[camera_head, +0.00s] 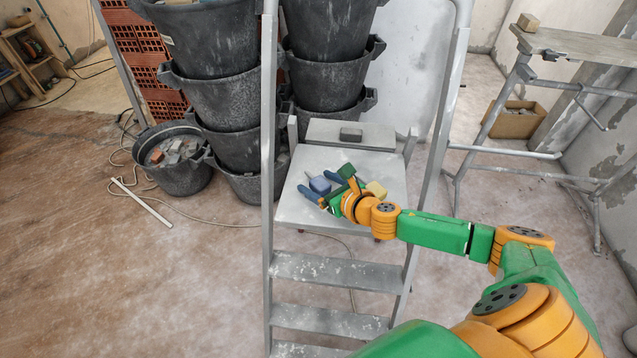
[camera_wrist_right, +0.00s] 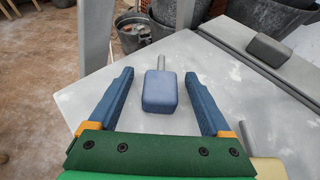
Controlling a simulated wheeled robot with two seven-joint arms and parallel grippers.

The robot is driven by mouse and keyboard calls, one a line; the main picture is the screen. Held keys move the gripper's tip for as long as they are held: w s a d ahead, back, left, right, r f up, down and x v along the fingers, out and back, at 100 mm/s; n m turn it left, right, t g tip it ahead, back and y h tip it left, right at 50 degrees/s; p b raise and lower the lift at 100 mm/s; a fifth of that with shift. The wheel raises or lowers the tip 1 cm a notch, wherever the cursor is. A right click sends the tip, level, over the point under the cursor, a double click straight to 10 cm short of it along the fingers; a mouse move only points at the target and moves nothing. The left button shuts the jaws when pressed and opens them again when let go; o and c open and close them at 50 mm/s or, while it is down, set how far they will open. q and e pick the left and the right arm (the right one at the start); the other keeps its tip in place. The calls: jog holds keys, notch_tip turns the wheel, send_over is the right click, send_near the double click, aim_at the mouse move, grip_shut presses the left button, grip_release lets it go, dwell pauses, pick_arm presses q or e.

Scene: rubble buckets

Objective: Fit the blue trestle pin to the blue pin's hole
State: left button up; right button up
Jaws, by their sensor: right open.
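The blue trestle pin (camera_head: 320,186) lies on the stepladder's top platform. In the right wrist view, the pin (camera_wrist_right: 160,92) shows a blue block-shaped head towards me and a grey shaft pointing away. My right gripper (camera_wrist_right: 158,76) is open, with one blue finger on each side of the pin's head and visible gaps between. In the head view the right gripper (camera_head: 318,184) reaches over the platform from the right. I cannot make out the blue pin's hole in either view. My left gripper is not in view.
A yellow block (camera_head: 377,189) lies right of my gripper on the platform (camera_head: 296,210). A dark block (camera_head: 351,134) sits on the ladder's rear ledge. Black buckets (camera_head: 225,103) stand stacked behind the ladder. A trestle (camera_head: 590,45) stands at right, with a cardboard box (camera_head: 512,122) on the floor.

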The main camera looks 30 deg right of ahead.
jog(key=shift+s+r, duration=0.15)
jog(key=shift+s, duration=0.15)
jog(key=c, duration=0.8)
grip_shut()
jog(key=shift+w, duration=0.1)
